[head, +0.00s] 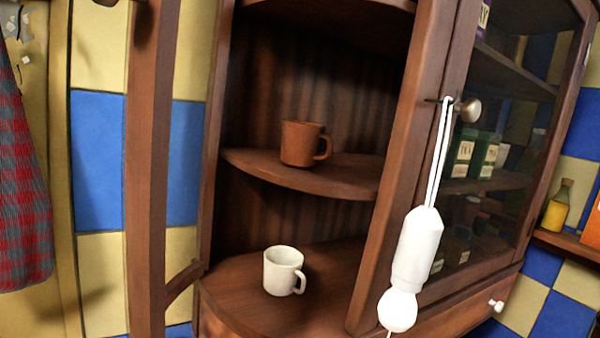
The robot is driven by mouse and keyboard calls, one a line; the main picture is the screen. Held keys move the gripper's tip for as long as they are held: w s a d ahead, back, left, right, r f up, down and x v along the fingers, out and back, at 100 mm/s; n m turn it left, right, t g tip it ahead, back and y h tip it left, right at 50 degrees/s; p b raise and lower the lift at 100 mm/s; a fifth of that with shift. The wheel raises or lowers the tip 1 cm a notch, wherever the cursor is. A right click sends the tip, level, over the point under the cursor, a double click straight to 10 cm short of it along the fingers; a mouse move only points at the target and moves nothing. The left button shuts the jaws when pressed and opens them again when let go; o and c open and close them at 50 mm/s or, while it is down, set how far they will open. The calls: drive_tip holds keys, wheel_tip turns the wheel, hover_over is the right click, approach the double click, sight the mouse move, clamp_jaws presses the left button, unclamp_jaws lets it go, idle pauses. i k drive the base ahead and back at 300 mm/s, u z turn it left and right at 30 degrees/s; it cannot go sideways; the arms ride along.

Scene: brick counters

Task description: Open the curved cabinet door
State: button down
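The curved cabinet door (150,170) stands swung out at the left of the wooden cabinet (395,180). Its tall brown edge post is nearest me, and a curved lower rail (184,280) runs back to the cabinet's left post. The curved shelves lie exposed. A brown mug (299,144) stands on the middle shelf and a white mug (280,270) on the bottom one. My gripper is not in view, so its state and any contact with the door are hidden.
A checked cloth (22,190) hangs at far left. A yellow bottle (558,205) stands on a shelf at far right.

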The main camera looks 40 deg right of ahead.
sight(155, 24)
drive_tip(key=k, duration=0.95)
drive_tip(key=z, duration=0.3)
drive_tip(key=i, duration=0.6)
drive_tip(key=u, duration=0.15)
